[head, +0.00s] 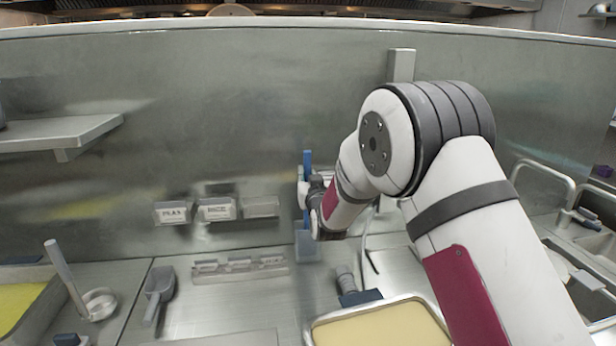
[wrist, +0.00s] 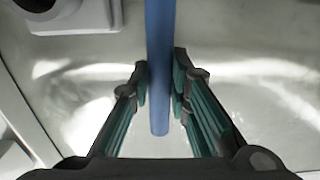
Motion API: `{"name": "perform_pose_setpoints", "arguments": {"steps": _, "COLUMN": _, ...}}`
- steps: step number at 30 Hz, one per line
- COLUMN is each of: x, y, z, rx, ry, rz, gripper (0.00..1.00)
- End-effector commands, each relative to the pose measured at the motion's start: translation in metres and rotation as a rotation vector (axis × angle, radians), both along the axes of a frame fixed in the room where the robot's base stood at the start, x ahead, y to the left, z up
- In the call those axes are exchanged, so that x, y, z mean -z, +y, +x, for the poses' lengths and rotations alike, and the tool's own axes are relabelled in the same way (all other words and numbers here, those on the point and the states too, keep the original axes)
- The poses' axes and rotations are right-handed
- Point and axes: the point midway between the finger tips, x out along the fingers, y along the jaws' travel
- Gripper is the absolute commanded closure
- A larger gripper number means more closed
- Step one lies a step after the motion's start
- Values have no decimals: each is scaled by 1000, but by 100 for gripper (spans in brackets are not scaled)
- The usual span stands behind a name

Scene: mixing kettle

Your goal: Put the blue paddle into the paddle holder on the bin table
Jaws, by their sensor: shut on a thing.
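The blue paddle (head: 307,159) stands roughly upright in my gripper (head: 308,197), close to the steel back wall. In the wrist view the fingers (wrist: 160,82) are shut around its blue shaft (wrist: 159,45), whose rounded end shows a little beyond the fingertips. A small grey-blue box (head: 307,246), which looks like the paddle holder, stands directly below the paddle in the head view. I cannot tell whether the paddle's lower end is inside it or above it, as my gripper hides part of that stretch.
Labelled boxes (head: 217,209) hang on the wall to the left, above a low rack (head: 240,268). A grey scoop (head: 158,292) and a ladle (head: 97,303) lie further left. A tray of yellow stuff (head: 380,330) and a dark-based tool (head: 355,294) are in front.

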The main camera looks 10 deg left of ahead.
Motion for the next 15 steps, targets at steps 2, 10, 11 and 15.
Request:
{"name": "perform_pose_setpoints", "arguments": {"steps": 2, "x": 0, "y": 0, "z": 0, "rx": 0, "ry": -1, "rz": 0, "gripper": 100}}
{"name": "perform_pose_setpoints", "arguments": {"steps": 10, "x": 0, "y": 0, "z": 0, "rx": 0, "ry": -1, "rz": 0, "gripper": 59}}
{"name": "perform_pose_setpoints", "arguments": {"steps": 11, "x": 0, "y": 0, "z": 0, "rx": 0, "ry": -1, "rz": 0, "gripper": 59}}
{"name": "perform_pose_setpoints", "arguments": {"steps": 15, "x": 0, "y": 0, "z": 0, "rx": 0, "ry": 0, "rz": 0, "gripper": 59}}
